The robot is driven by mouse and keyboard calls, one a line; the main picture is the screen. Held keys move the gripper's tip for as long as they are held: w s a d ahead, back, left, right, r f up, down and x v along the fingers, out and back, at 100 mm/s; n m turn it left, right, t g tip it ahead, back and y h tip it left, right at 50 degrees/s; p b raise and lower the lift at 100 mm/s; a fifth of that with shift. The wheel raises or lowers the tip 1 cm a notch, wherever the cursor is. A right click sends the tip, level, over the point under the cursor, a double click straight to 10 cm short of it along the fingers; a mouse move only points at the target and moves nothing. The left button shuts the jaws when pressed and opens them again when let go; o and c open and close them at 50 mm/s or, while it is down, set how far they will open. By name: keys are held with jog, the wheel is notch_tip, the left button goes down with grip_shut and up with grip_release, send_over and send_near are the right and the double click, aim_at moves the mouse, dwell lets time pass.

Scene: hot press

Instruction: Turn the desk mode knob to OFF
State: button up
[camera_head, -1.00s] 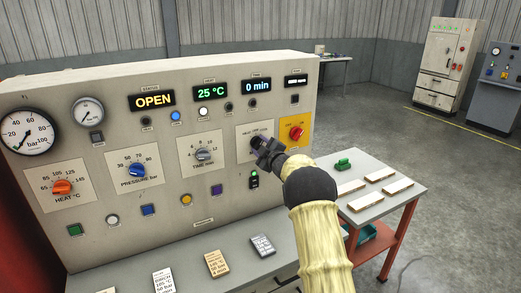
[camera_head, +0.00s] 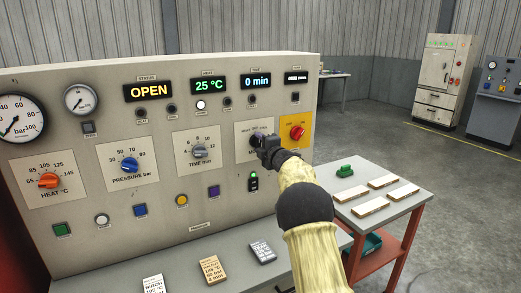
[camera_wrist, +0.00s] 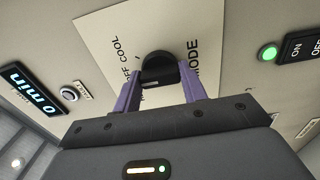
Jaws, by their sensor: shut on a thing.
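The mode knob (camera_wrist: 160,69) is a black round knob on a pale plate (camera_wrist: 105,40) lettered with COOL and MODE in the wrist view. My gripper (camera_wrist: 160,88) has its two purple fingers on either side of the knob, shut on it. In the head view my gripper (camera_head: 266,143) reaches the mode plate (camera_head: 253,129) on the right part of the panel and hides most of the knob. The knob's pointer cannot be made out clearly.
A yellow plate with a red switch (camera_head: 297,132) sits just right of the mode plate. The time knob (camera_head: 200,151) is to its left. A green-lit ON/OFF switch (camera_head: 254,182) is below. A side table (camera_head: 400,206) with pale bars stands at the right.

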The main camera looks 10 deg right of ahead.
jog(key=shift+f, duration=0.15)
jog(key=o, duration=1)
jog(key=shift+s+a, duration=0.1)
jog(key=shift+s+d, duration=0.25)
jog(key=shift+s, duration=0.05)
jog(key=b+v, duration=0.4)
jog(key=v, duration=1.2)
jog(key=shift+s, duration=0.35)
